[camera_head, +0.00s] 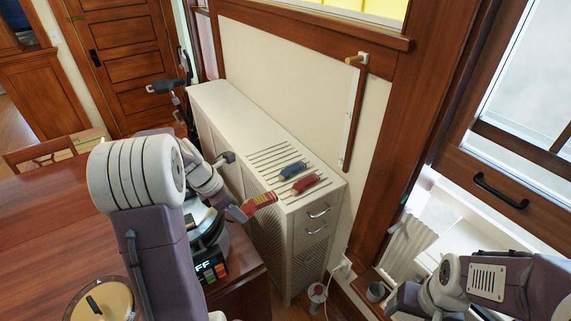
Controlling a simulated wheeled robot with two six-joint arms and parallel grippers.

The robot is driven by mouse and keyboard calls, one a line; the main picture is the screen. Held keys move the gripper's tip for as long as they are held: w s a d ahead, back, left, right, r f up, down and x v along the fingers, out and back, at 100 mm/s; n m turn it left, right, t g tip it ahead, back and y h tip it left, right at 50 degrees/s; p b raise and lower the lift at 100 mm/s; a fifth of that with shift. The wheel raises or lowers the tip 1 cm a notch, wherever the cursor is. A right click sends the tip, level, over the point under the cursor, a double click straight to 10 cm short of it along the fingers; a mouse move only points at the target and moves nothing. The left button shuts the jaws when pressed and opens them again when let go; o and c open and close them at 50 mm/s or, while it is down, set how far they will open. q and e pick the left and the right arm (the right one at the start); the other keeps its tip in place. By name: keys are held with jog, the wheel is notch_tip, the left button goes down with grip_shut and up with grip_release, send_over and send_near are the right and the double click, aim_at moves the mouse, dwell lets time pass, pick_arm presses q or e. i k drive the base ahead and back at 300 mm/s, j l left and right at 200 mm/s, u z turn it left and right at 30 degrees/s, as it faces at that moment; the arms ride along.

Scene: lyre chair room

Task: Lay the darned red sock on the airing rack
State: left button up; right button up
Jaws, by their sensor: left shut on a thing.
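My left gripper (241,210) is shut on a red sock with a yellowish patch (262,200). It holds the sock at the front left side of a white cabinet, near the level of its top. The airing rack (268,158) shows as a row of pale bars with dark gaps on the cabinet top. A blue piece (292,169) and another red piece (305,184) lie across its bars, to the right of the held sock. My right arm is at the lower right; its gripper (402,301) is small and its fingers are unclear.
The white cabinet (225,105) stands along the wall, with drawers at its near end. A brown wooden table (40,225) fills the left, with a dark device with coloured buttons (211,268) and a round lidded pot (100,301). A wooden-framed window is at right.

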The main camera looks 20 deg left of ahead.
aim_at(272, 155)
jog(key=i, duration=1)
